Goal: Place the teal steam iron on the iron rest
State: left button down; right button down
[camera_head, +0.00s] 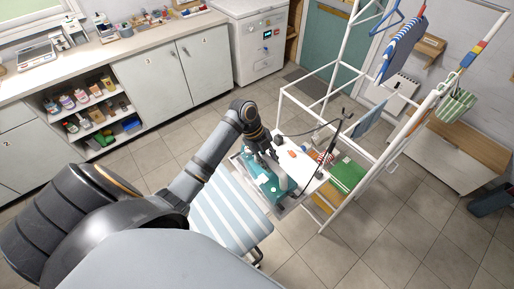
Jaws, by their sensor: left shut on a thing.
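The teal steam iron (264,184) is at the far end of the striped ironing board (222,222), near the middle of the camera_head view. My left gripper (270,156) reaches down to it from above and is shut on it; the fingers partly hide the iron's upper part. A grey metal frame (286,211), which looks like the iron rest, shows around and under the iron. I cannot tell whether the iron touches it or is held just above it. My right gripper is not in view.
A thin dark cord (318,128) arcs beside my gripper. Cabinets (150,78) line the back left; the tiled floor (390,235) at the front right is clear.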

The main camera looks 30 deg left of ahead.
pick_arm(q)
jog(key=shift+w+d+f+b, duration=0.25)
jog(key=shift+w+f+b, duration=0.15)
jog(key=shift+f, duration=0.1)
jog(key=shift+w+d+f+b, duration=0.25)
jog(key=shift+w+f+b, duration=0.15)
jog(key=shift+f, duration=0.1)
jog(key=f+b, duration=0.2)
jog(key=b, duration=0.1)
jog(key=f+b, duration=0.1)
jog(key=f, duration=0.1)
jog(key=shift+w+d+f, duration=0.1)
jog(key=shift+w+d, duration=0.1)
jog(key=shift+w, duration=0.05)
jog(key=shift+r, duration=0.2)
jog(key=c, duration=1.1)
grip_release()
jog(key=shift+s+f, duration=0.1)
jog(key=shift+s, duration=0.05)
